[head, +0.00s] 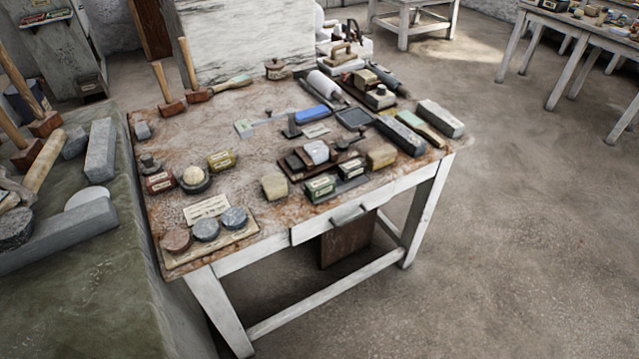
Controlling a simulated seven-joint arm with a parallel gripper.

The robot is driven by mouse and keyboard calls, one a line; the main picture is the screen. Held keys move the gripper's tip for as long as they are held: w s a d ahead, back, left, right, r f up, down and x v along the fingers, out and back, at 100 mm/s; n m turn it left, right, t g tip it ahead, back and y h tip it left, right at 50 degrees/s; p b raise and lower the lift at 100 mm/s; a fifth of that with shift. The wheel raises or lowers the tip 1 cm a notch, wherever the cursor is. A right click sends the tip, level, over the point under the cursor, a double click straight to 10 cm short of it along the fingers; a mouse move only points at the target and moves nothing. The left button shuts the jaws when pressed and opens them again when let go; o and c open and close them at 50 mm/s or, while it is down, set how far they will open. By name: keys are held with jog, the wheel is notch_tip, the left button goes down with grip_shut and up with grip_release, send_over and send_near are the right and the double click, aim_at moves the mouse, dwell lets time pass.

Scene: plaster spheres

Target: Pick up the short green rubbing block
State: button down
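Two short green blocks with pale labels sit side by side near the front edge of the worktable (350,203). The nearer green block (320,188) is on the left, and the other green block (352,168) is just behind it to the right. Both rest on or against a dark flat base, and I cannot tell which. A longer green and yellow block (430,133) lies at the right end of the table beside a dark bar. I cannot tell for certain which is the rubbing block. My gripper is not in view.
A tan block (274,186) stands left of the green blocks and another tan block (382,156) stands to their right. A tray with round stones (206,228) is at front left. Mallets (170,108) stand at the back left. Bare tabletop shows at the left middle.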

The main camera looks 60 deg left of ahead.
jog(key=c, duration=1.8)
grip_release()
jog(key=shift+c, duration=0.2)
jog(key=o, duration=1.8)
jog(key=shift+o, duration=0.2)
